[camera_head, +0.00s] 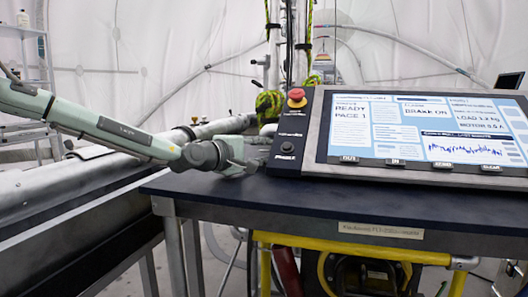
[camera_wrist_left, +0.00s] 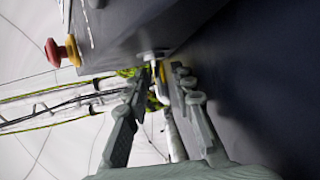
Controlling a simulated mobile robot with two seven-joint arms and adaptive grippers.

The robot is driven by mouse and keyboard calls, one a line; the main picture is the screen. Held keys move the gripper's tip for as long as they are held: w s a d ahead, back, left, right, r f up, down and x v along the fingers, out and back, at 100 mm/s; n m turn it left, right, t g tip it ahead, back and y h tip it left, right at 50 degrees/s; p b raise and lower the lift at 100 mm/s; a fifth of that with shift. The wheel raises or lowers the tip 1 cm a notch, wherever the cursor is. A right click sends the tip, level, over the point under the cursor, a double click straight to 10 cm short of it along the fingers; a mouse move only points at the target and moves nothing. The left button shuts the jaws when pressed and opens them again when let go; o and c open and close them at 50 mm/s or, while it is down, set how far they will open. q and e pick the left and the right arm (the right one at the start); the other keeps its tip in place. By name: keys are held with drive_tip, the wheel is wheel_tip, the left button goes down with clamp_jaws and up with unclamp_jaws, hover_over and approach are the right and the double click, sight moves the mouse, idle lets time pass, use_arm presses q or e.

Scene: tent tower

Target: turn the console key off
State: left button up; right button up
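The console (camera_head: 310,135) is a dark slanted box with a lit screen, standing on a dark table. The console key switch (camera_head: 287,148) is small and sits low on the black strip left of the screen. In the left wrist view it seems to be the pale round piece (camera_wrist_left: 152,55) just beyond the fingertips. My left gripper (camera_head: 254,166) is just left of the console's lower left corner, low over the table. In the wrist view my left gripper (camera_wrist_left: 158,78) has its fingers apart with nothing between them. The key's turn position is too small to tell. My right gripper is not in view.
A red mushroom button on a yellow base (camera_head: 296,97) sits above the key; it also shows in the wrist view (camera_wrist_left: 62,52). The dark tabletop (camera_head: 350,200) is bare in front of the console. A metal rail (camera_head: 60,190) runs along the left.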

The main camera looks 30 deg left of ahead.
use_arm(q)
clamp_jaws()
drive_tip(key=shift+r+g, duration=0.1)
drive_tip(key=shift+g, duration=0.2)
drive_tip(key=shift+n+g+p, duration=0.3)
drive_tip(key=shift+g+p, duration=0.15)
drive_tip(key=shift+g, duration=0.35)
drive_tip(key=shift+n+g+p, duration=0.3)
drive_tip(key=shift+g+p, duration=0.15)
drive_tip(key=shift+g, duration=0.55)
drive_tip(key=shift+n+g+p, duration=0.4)
drive_tip(key=shift+g+p, duration=0.5)
drive_tip(key=shift+g, duration=0.4)
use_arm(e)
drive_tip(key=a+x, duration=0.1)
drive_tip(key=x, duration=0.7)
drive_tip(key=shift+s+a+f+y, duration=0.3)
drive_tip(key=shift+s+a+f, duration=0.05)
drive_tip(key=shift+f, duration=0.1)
